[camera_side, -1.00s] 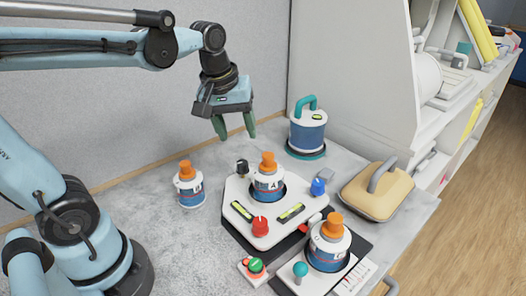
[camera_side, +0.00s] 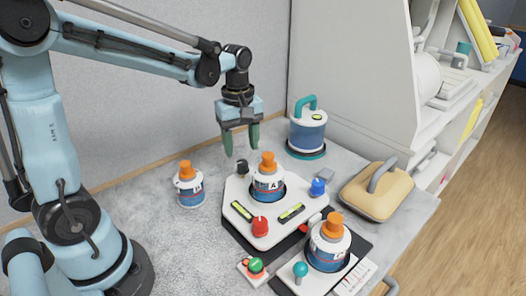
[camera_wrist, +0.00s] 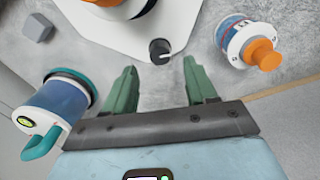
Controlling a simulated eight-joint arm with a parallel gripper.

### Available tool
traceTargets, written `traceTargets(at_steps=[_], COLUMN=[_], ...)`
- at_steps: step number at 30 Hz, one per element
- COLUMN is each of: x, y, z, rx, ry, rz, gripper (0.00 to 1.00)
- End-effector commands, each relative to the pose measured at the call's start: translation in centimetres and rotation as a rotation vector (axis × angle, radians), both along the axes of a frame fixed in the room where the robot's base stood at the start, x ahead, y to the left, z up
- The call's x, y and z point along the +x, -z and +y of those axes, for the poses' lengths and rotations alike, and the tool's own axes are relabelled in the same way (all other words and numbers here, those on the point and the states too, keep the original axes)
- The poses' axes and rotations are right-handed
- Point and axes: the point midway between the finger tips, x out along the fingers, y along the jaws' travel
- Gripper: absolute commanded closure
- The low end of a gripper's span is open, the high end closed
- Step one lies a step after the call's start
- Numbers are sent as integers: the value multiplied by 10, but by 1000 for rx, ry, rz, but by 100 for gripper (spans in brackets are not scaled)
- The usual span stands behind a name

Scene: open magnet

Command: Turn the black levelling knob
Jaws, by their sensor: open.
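The black levelling knob (camera_side: 242,167) stands at the back left corner of the white levelling plate (camera_side: 236,192). In the wrist view the black knob (camera_wrist: 160,50) shows a light pointer mark and lies just ahead of the fingertips, centred between them. My gripper (camera_side: 242,149) points down above the black knob, with its two green fingers apart and nothing between them. In the wrist view my gripper (camera_wrist: 163,65) is also open. I see no contact between the fingers and the knob.
A bottle marked A (camera_side: 268,184) stands on the plate, near red (camera_side: 260,226) and blue (camera_side: 318,187) knobs. Another orange-capped bottle (camera_side: 189,186) stands left. A blue canister with a teal handle (camera_side: 307,132) stands behind right. A grey block (camera_wrist: 37,28) lies nearby.

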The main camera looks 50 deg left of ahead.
Motion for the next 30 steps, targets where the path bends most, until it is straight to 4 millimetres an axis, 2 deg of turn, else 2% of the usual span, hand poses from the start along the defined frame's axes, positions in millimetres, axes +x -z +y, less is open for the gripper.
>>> traceTargets(at_steps=[3,9,15,23,24,26,30], x=[0,1,0,0,0,0,0], y=[18,41,50,51,51,51,51], z=[0,0,0,0,0,0,0], rx=[0,0,0,0,0,0,0], ry=[1,1,1,1,1,1,1], rz=[0,0,0,0,0,0,0], gripper=[44,44,44,44,45,54,76])
